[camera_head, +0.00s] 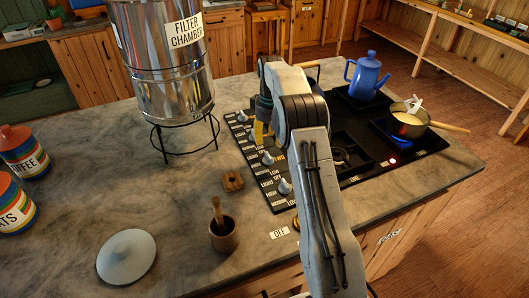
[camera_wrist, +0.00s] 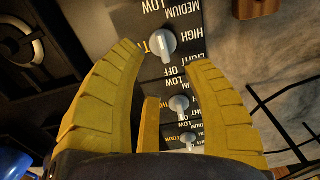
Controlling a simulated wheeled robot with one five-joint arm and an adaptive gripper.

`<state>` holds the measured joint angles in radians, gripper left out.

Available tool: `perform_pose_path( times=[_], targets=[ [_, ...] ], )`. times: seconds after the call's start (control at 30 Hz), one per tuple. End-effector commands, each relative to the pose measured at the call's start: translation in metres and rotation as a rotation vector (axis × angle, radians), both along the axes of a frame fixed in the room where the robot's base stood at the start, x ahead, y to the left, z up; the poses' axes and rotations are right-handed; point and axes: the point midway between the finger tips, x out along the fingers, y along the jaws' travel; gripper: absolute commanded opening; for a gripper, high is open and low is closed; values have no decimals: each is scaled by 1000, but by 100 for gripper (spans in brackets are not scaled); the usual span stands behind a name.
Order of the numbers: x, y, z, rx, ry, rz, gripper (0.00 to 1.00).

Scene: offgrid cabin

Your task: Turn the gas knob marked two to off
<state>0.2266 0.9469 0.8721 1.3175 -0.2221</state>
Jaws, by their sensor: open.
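A black gas hob (camera_head: 350,178) has a row of pale knobs along its left edge. The top knob in the wrist view (camera_wrist: 160,42) has an orange label partly hidden behind it, with a T showing; it appears to be the knob marked two (camera_head: 268,157). Its pale grip points down the picture, towards HIGH and LIGHT. My gripper (camera_wrist: 168,58) is open and empty, its yellow fingertips spread on either side just below that knob. In the head view my gripper (camera_head: 262,133) is over the knob row, partly hidden by my arm. Two further knobs show between the fingers, one beside FOUR.
A blue kettle (camera_head: 366,76) and a pan (camera_head: 408,124) stand on the hob, with blue flame under the pan. A steel filter chamber (camera_head: 165,70) on a wire stand is left of the knobs. A mortar (camera_head: 223,236) and small wooden block (camera_head: 232,181) are nearby.

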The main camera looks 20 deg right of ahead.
Motion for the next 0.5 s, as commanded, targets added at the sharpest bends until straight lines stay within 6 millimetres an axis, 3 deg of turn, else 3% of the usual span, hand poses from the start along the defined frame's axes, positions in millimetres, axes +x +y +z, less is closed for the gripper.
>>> perform_pose_path(
  times=[0.5],
  targets=[
    [1,-2,-54,2,8,0,45]
  ],
)
